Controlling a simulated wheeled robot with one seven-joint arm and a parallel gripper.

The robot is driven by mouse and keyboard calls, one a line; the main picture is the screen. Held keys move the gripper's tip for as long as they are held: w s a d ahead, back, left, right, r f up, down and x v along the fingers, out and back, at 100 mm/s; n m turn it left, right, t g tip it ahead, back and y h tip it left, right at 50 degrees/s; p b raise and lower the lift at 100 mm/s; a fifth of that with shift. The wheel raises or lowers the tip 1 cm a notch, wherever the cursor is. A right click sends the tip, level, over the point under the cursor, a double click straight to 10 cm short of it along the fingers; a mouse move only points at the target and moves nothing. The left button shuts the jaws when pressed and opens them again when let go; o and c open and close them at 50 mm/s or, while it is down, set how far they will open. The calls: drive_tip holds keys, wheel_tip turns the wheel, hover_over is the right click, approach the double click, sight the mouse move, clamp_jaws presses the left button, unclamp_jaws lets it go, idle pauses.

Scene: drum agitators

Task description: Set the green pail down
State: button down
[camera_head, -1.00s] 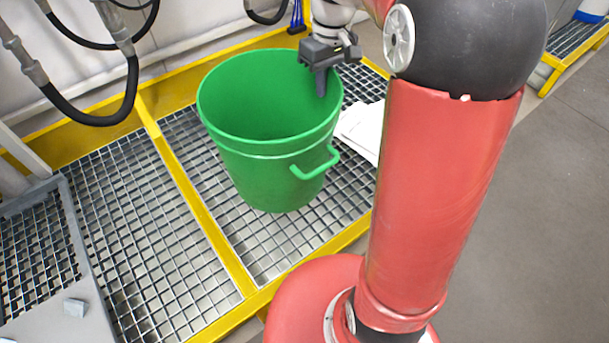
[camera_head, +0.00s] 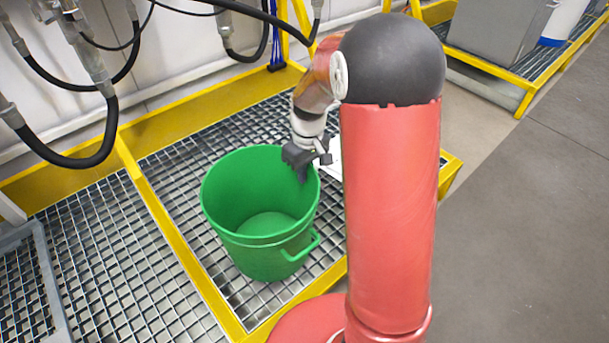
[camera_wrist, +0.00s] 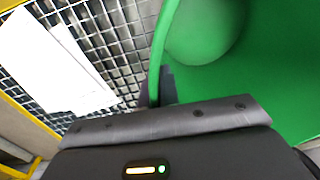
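The green pail (camera_head: 262,225) is upright and open at the top, over the yellow-framed grating (camera_head: 175,165). I cannot tell whether its base touches the grating or hangs slightly above it. My gripper (camera_head: 303,174) is at the pail's right far rim, with one dark finger inside the wall. In the wrist view the green rim (camera_wrist: 163,40) runs down between the dark fingers (camera_wrist: 160,88), and my gripper appears closed on it. The pail looks empty. Its side handle (camera_head: 302,246) faces the front right. The outer finger is mostly hidden.
White sheets (camera_wrist: 50,60) lie on the grating beside the pail, mostly hidden behind my arm in the head view. Black hoses (camera_head: 75,160) hang at the upper left. A yellow beam (camera_head: 180,240) divides the grating left of the pail. Grey floor (camera_head: 520,220) is clear at right.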

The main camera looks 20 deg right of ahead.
drive_tip(key=shift+f, duration=0.4)
drive_tip(key=shift+f, duration=0.2)
drive_tip(key=c, duration=1.6)
unclamp_jaws()
drive_tip(key=shift+c, duration=0.2)
wheel_tip(320, 180, up, 12)
drive_tip(key=p, duration=0.2)
drive_tip(key=s+a+r+m+t, duration=0.1)
drive_tip(key=s+r+m+t, duration=0.1)
drive_tip(key=s, duration=0.9)
drive_tip(key=s+a+r+m+t, duration=0.1)
drive_tip(key=s+r+t, duration=0.3)
drive_tip(key=s, duration=0.6)
wheel_tip(320, 180, up, 2)
drive_tip(key=shift+s+a+r+m+h, duration=0.3)
drive_tip(key=shift+s+m+h, duration=0.1)
drive_tip(key=shift+m, duration=0.4)
